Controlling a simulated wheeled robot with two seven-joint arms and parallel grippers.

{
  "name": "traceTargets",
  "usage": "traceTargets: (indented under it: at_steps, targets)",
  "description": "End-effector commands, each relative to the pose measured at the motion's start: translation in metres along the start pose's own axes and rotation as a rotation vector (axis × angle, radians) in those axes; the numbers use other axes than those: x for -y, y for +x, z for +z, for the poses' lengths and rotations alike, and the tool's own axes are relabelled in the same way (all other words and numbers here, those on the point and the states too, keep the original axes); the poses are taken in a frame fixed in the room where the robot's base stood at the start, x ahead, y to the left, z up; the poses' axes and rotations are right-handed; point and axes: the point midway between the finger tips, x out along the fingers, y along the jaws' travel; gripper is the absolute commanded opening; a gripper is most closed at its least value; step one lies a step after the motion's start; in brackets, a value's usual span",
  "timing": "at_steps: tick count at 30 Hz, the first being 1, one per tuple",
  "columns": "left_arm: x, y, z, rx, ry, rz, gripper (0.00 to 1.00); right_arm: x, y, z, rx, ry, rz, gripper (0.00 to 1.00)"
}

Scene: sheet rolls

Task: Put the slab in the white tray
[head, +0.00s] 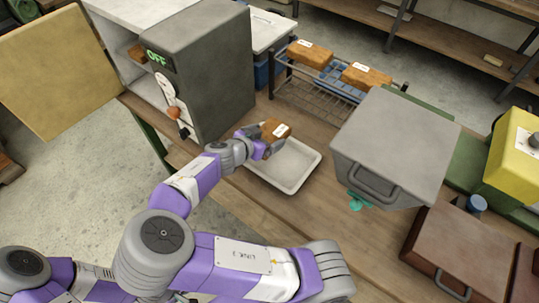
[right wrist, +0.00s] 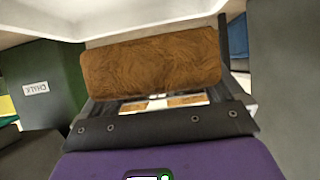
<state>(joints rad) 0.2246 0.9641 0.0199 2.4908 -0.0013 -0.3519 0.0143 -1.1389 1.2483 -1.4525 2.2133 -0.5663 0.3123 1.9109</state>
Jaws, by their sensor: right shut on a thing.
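The slab (head: 271,126), brown with a white label, is held by my right gripper (head: 262,142) at the far left edge of the white tray (head: 309,177). The gripper is shut on it. In the right wrist view the slab (right wrist: 150,62) lies across the front of the jaws, rough and brown. A pale rim, apparently the tray's (right wrist: 110,27), crosses the top of that view. The tray's visible inside is empty. I cannot tell whether the slab touches the tray. My left gripper is not in view.
A wire rack (head: 318,97) behind the tray bears two labelled brown slabs (head: 310,54). A grey lidded box (head: 395,140) stands right of the tray. Bare wooden tabletop (head: 315,215) lies in front.

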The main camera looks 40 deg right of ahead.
Motion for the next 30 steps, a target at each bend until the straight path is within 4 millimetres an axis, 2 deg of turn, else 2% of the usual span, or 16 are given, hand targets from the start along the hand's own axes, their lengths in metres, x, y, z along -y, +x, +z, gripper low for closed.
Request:
traceTargets:
  at_steps: [1, 3, 10, 15, 18, 24, 25, 26, 30]
  targets:
    - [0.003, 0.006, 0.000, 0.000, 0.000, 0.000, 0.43, -0.001, 0.007, 0.012, -0.002, -0.004, 0.004, 0.47]
    - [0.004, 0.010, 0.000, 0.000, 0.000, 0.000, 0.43, -0.001, 0.014, 0.024, -0.002, -0.003, 0.004, 0.47]
    - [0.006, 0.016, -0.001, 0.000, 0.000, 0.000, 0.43, -0.001, 0.024, 0.044, -0.002, -0.003, 0.002, 0.47]
    - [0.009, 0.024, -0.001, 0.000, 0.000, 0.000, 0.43, -0.001, 0.036, 0.066, -0.002, -0.004, 0.002, 0.47]
    - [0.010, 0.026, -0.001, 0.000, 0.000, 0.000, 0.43, -0.001, 0.040, 0.072, -0.001, -0.002, 0.001, 0.47]
    - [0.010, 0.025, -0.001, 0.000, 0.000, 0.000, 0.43, 0.000, 0.040, 0.073, 0.001, -0.001, 0.000, 0.47]
    - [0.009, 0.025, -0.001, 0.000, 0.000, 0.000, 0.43, 0.000, 0.040, 0.073, 0.002, -0.002, -0.001, 0.96]
    - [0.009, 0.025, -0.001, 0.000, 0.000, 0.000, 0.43, 0.000, 0.040, 0.073, 0.002, -0.002, -0.001, 1.00]
    - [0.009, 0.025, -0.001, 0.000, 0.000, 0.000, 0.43, 0.000, 0.040, 0.073, 0.002, -0.002, -0.001, 1.00]
